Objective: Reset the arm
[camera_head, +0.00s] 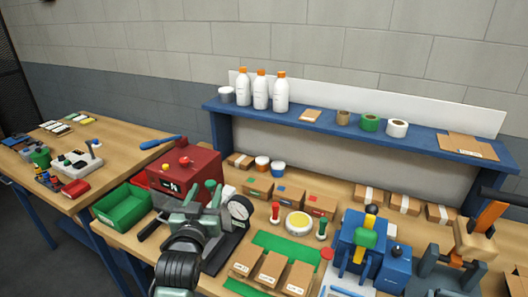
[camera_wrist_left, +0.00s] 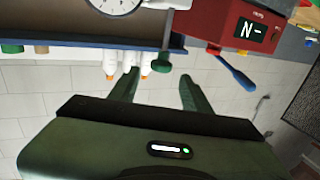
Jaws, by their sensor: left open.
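My left gripper (camera_head: 203,192) is raised over the front left of the long workbench (camera_head: 130,240), beside the red box machine (camera_head: 186,168) and a round dial gauge (camera_head: 239,209). Its two green fingers (camera_wrist_left: 160,80) are spread apart in the left wrist view, with nothing between them. That view is upside down and shows the wall, the white bottles (camera_wrist_left: 111,62) and the red machine (camera_wrist_left: 243,28) beyond the fingers. My right gripper does not show in either view.
A green bin (camera_head: 122,206) stands left of the red machine. A blue shelf (camera_head: 320,122) with bottles and tape rolls runs along the back. Cartons, a green mat (camera_head: 283,246), a blue press (camera_head: 357,240) and an orange-handled device (camera_head: 476,238) crowd the bench.

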